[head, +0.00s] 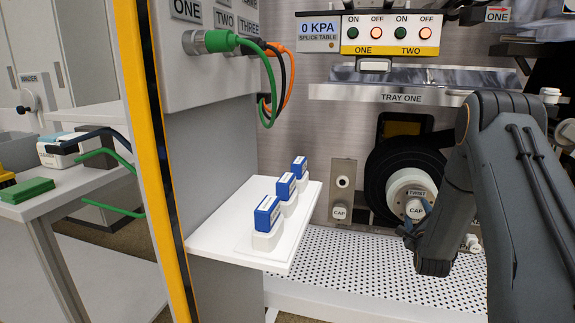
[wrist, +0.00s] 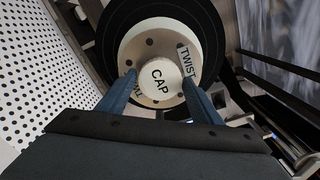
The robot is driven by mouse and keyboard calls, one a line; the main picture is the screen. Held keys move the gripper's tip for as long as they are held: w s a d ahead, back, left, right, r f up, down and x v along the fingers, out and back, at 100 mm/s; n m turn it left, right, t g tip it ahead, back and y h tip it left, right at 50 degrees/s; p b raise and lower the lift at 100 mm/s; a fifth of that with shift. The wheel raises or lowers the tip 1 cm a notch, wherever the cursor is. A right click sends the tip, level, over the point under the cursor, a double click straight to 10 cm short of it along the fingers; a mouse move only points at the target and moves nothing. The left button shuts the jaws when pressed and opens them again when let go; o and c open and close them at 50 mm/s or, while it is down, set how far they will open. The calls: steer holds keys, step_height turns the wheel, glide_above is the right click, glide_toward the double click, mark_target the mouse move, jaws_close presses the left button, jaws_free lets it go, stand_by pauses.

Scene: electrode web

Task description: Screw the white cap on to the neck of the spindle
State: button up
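The white cap (wrist: 158,80), lettered CAP, faces the wrist camera in front of the pale hub of the spindle (wrist: 150,40). TWIST lettering shows beside it. My gripper (wrist: 158,78) has one finger on each side of the cap, apparently pressed against it. In the head view the cap (head: 416,209) sits in front of the spindle's white hub (head: 399,188), inside a black roll (head: 385,165). My gripper (head: 412,228) is partly hidden there by my arm. The neck is hidden behind the cap, so I cannot tell how far the cap is seated.
A bracket (head: 343,165) left of the roll carries a white piece lettered CAP (head: 340,212). A perforated shelf (head: 370,265) lies below. A white shelf (head: 225,235) with several blue-and-white blocks (head: 285,187) stands left. TRAY ONE's ledge (head: 400,96) is above.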

steer(key=c, duration=0.9)
steer(key=shift+w, duration=0.1)
